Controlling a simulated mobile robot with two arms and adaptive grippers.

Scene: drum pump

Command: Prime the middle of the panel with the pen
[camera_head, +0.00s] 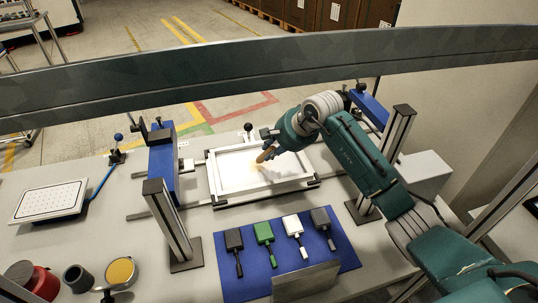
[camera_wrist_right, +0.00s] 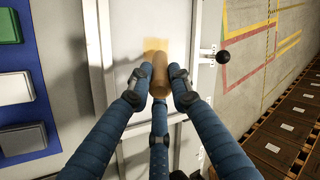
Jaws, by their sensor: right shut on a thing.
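The white panel (camera_head: 240,172) lies in a pale frame in the middle of the bench; it also shows in the right wrist view (camera_wrist_right: 165,18). My right gripper (camera_head: 271,147) is over the panel, shut on the tan pen (camera_head: 265,155). In the right wrist view the pen (camera_wrist_right: 159,76) sits between the fingertips and points at the panel. A tan-yellow patch (camera_wrist_right: 154,45) shows on the panel by the pen's tip. I cannot tell whether the tip touches the panel. My left gripper is not in view.
A blue mat (camera_head: 252,286) with several coloured pads with handles lies in front of the panel. Blue clamp blocks (camera_head: 162,165) and posts (camera_head: 172,220) flank the frame. A black-knobbed lever (camera_head: 248,128) stands behind it. A white perforated plate (camera_head: 50,200) and pots (camera_head: 122,271) are at left.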

